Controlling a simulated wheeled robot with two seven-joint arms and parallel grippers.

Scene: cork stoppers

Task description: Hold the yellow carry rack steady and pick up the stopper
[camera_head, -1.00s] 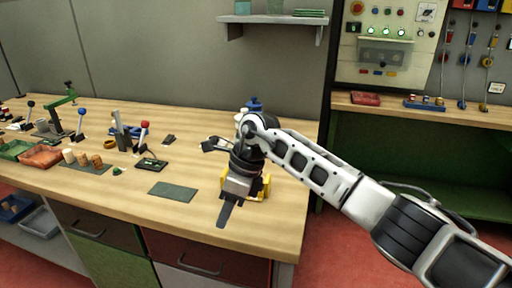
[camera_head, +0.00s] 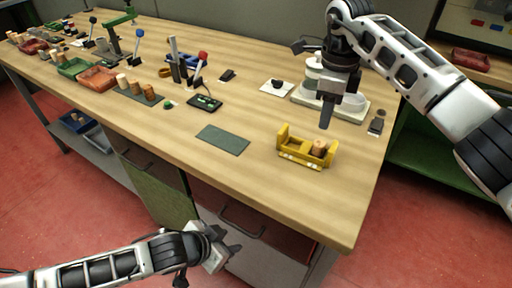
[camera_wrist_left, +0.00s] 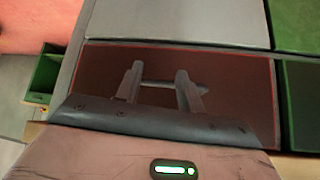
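The yellow carry rack (camera_head: 292,155) stands on the wooden workbench near its front right edge. One cork stopper (camera_head: 319,148) sits in the right part of the rack; the left part looks empty. My right gripper (camera_head: 327,116) points down above and behind the rack, apart from it. Its fingers overlap, so its opening is hidden. My left gripper (camera_head: 208,264) is low in front of the bench, away from the rack. In the left wrist view its two fingers (camera_wrist_left: 160,88) are apart with nothing between them; a drawer handle shows behind.
A dark green mat (camera_head: 222,140) lies left of the rack. Several cork stoppers (camera_head: 136,88) stand on another mat at the left. A white-based device (camera_head: 345,104) stands behind the right gripper. The bench top (camera_head: 220,190) in front of the mat is clear.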

